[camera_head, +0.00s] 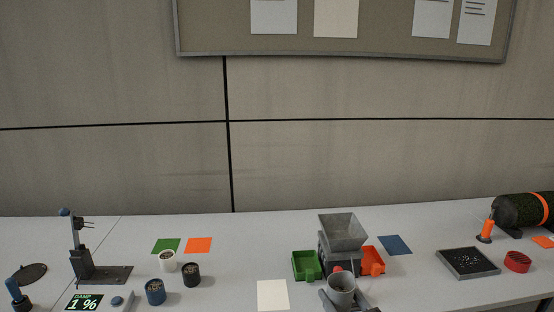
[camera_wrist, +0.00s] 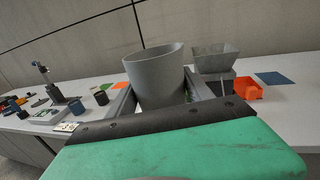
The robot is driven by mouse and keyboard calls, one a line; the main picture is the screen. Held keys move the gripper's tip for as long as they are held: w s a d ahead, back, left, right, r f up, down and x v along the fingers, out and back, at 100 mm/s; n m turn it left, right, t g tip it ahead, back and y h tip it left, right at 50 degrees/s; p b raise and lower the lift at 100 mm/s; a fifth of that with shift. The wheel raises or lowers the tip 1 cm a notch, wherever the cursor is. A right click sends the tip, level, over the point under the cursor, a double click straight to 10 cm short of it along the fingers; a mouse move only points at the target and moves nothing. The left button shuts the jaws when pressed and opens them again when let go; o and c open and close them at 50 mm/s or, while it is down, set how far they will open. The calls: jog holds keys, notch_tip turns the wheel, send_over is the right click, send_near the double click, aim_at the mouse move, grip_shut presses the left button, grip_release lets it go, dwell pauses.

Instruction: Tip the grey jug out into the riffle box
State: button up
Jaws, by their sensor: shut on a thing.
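The grey jug (camera_head: 341,291) is between the fingers of my gripper (camera_head: 343,299), which is shut on it. The jug looks about upright, and some dark material shows inside its mouth in the head view. In the wrist view the jug (camera_wrist: 157,75) stands large between the two fingers (camera_wrist: 160,98). The riffle box (camera_head: 342,232) has a grey hopper on top, and stands just behind the jug in the head view. Its hopper (camera_wrist: 215,60) is right of the jug in the wrist view. The jug hides part of the box's lower front.
A green tray (camera_head: 306,266) and an orange tray (camera_head: 373,261) flank the box. Blue (camera_head: 155,292), black (camera_head: 191,274) and white (camera_head: 167,261) cups stand left, near a lever press (camera_head: 80,256). A black tray (camera_head: 468,262) lies right. A pale sheet (camera_head: 272,295) lies front centre.

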aim_at(341, 281)
jog(key=shift+w+d+f, duration=0.15)
jog(key=shift+f, duration=0.25)
jog(key=shift+w+d+f, duration=0.1)
jog(key=shift+f, duration=0.25)
jog(key=shift+s+a+r, duration=0.15)
jog(key=shift+r, duration=0.15)
notch_tip(341, 281, up, 7)
jog(key=p, duration=0.6)
jog(key=shift+a+r+p, duration=0.1)
jog(key=shift+p, duration=0.3)
jog(key=shift+f+b, duration=0.45)
jog(key=shift+b, duration=0.25)
jog(key=shift+r, duration=0.15)
jog(key=shift+s, duration=0.1)
jog(key=shift+r+p, duration=0.15)
jog(key=shift+p, duration=0.15)
